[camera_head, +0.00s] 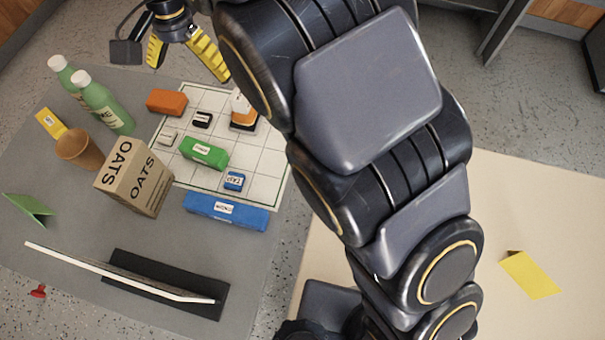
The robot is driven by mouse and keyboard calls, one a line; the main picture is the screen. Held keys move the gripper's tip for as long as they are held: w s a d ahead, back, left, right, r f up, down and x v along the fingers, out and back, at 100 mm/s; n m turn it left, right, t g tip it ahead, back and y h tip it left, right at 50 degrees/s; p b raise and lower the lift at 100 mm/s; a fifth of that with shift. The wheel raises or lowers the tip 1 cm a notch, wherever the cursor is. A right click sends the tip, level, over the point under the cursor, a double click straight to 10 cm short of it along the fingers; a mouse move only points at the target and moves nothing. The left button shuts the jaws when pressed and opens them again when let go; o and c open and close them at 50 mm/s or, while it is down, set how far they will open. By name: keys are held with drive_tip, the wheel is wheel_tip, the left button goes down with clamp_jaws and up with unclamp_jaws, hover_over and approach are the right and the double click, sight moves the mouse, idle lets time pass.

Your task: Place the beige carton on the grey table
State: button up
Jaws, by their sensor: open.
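The beige carton (121,184), printed "OATS", stands upright on the grey table (60,215). It is left of the white grid sheet, beside a brown cup. My gripper (188,70), with yellow fingers, is at the top of the view, above the back of the grey table. Its fingers are spread and nothing shows between them. It is apart from the carton, up and to the right of it in the picture.
Two green bottles (104,105), the brown cup (80,148) and a yellow box (50,122) stand behind the carton. Several small blocks lie on the grid sheet (265,163). A blue box (225,210) and a black-based white panel (120,272) lie in front. A beige surface (500,210) is at right.

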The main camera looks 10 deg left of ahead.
drive_tip(key=s+d+r, duration=0.1)
drive_tip(key=d+r, duration=0.1)
drive_tip(key=d, duration=1)
drive_tip(key=s+d+r, duration=0.1)
drive_tip(key=d+r, duration=0.1)
drive_tip(key=d, duration=0.9)
drive_tip(key=s+d+f, duration=0.3)
drive_tip(key=s+d, duration=0.9)
drive_tip(key=s, duration=0.2)
drive_tip(key=shift+n, duration=0.3)
drive_tip(key=shift+s, duration=0.15)
